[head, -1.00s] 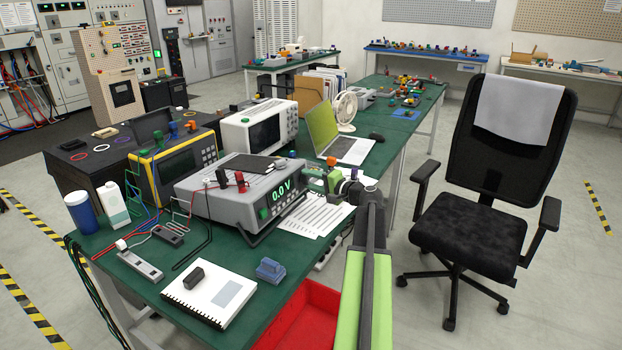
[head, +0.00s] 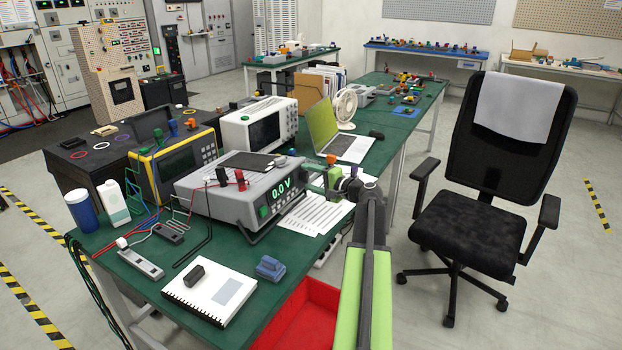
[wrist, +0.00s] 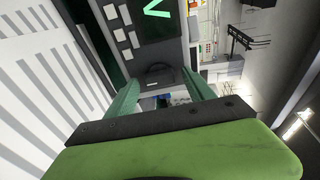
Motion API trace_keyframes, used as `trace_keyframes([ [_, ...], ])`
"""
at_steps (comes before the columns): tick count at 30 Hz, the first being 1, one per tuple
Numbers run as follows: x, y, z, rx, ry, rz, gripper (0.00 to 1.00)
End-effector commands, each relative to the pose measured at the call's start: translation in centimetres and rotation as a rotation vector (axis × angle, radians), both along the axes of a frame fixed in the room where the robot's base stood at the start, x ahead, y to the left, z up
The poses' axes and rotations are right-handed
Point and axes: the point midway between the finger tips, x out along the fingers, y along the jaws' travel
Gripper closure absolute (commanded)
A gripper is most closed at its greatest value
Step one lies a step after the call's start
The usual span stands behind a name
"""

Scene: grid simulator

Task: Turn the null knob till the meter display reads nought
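The meter (head: 225,207) is a grey bench box on the green table, and its green display (head: 281,190) reads 0.0 V in the head view. The wrist view shows part of this display (wrist: 158,8), turned, with a column of pale buttons (wrist: 121,30) beside it. A dark knob (wrist: 159,72) sits on the front panel, ahead of and between my fingertips. My gripper (wrist: 162,84) has its two green fingers apart, one on each side of the knob; I cannot tell whether they touch it. In the head view my gripper (head: 317,183) is at the meter's right front.
Printed sheets (head: 316,212) lie beside the meter under my arm. A laptop (head: 338,140) and an oscilloscope (head: 258,128) stand behind. A red bin (head: 295,318) is below the table's front edge, and an office chair (head: 480,225) stands right.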

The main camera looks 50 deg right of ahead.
Motion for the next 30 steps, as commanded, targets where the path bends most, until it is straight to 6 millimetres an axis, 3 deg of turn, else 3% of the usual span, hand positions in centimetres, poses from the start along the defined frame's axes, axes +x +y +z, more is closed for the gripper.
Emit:
trace_keyframes([
  [6,-0.1,0.0,0.0,0.000,0.000,0.000,0.38],
  [10,-1.6,-0.1,0.3,0.000,0.000,-0.003,0.38],
  [24,-13.9,-0.6,2.1,0.000,-0.001,-0.003,0.38],
  [30,-16.7,-0.7,2.4,0.000,-0.001,-0.001,0.38],
])
